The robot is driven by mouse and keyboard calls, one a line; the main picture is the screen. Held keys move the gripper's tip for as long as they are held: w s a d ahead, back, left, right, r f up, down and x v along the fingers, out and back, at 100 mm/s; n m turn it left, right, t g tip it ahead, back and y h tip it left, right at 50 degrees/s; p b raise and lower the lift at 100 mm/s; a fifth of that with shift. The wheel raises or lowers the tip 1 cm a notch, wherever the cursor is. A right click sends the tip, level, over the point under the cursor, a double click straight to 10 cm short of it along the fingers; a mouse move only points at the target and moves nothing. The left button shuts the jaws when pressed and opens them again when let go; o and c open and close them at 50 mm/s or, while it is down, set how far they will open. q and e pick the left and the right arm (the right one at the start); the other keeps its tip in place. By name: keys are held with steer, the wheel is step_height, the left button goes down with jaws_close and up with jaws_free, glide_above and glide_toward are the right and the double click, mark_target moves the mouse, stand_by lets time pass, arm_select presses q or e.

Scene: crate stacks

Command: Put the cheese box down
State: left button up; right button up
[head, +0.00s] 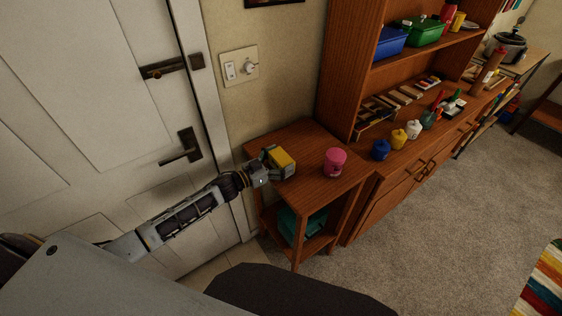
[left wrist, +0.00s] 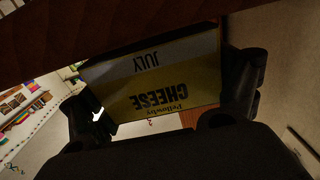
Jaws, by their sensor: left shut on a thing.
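The cheese box (head: 284,160) is small, with a yellow top and a grey lower part. My left gripper (head: 277,164) is shut on it at the top of the small brown wooden side table (head: 309,146). In the left wrist view the cheese box (left wrist: 160,85) shows its label upside down, with "CHEESE" and "JULY", between the two dark fingers (left wrist: 165,100). A dark wooden edge crosses the top of that view. I cannot tell whether the box touches the tabletop. My right gripper does not show.
A pink jar (head: 335,163) stands on the table to the right of the box. A teal bin (head: 300,222) is on the shelf below. A tall wooden cabinet (head: 345,75) stands behind right, and a white door (head: 95,110) at left.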

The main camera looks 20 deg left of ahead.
mark_target(275, 165)
arm_select(q)
steer(key=shift+f, duration=0.25)
steer(key=shift+f, duration=0.1)
steer(key=o, duration=0.9)
steer(key=shift+c, duration=0.2)
steer(key=shift+v, duration=2.3)
steer(key=b+v, duration=0.1)
steer(key=v, duration=0.6)
steer(key=shift+s, duration=0.15)
steer(key=shift+a, duration=0.1)
